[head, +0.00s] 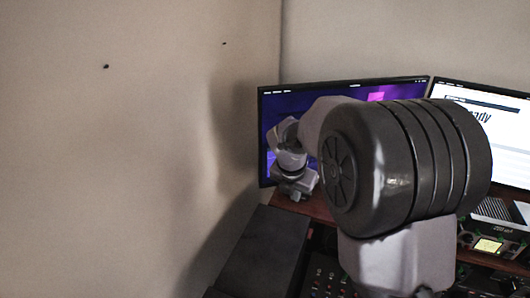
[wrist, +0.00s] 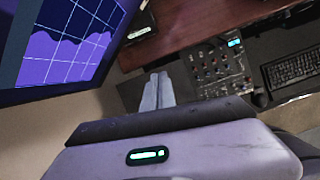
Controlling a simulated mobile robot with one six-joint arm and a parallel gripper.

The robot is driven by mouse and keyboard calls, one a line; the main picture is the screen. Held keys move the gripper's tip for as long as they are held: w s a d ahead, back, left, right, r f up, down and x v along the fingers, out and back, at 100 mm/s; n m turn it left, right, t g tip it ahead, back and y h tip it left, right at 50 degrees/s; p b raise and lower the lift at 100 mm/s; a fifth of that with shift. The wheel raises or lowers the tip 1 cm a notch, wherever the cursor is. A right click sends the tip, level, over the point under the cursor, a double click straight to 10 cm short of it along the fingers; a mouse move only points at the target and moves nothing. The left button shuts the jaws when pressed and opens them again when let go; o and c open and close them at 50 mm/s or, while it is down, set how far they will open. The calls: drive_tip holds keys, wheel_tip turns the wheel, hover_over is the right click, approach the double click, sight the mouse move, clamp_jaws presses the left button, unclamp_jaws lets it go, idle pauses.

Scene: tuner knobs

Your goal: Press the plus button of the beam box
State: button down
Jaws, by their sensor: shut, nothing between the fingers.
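My gripper (wrist: 157,78) is shut and empty, its two pale fingers together in the wrist view. It is above the dark left part of the desk, beside a panel of knobs (wrist: 208,68) with a small cyan display. I cannot tell for sure which unit is the beam box. A dark box with a lit yellow-green display (head: 488,245) stands at the right in the head view, partly cut off. A plus button is too small to make out in either view. In the head view my arm hides much of the desk.
A monitor with a purple screen (wrist: 60,42) is close to the left of my gripper. A second, white-screened monitor (head: 495,130) stands at the right. A keyboard (wrist: 292,68) lies at the right in the wrist view. The wooden shelf (wrist: 190,22) has bare room.

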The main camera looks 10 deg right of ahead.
sight(303, 198)
drive_tip(key=shift+n, duration=0.7)
drive_tip(key=x, duration=0.3)
drive_tip(key=b+x, duration=0.1)
drive_tip(key=x, duration=0.2)
drive_tip(key=b+x, duration=0.1)
drive_tip(key=x, duration=0.3)
drive_tip(key=shift+w+d, duration=0.15)
drive_tip(key=shift+d, duration=0.15)
drive_tip(key=w+d, duration=0.2)
drive_tip(key=shift+w+f, duration=0.1)
drive_tip(key=shift+w, duration=0.3)
drive_tip(key=shift+w+d, duration=0.25)
drive_tip(key=shift+w, duration=0.05)
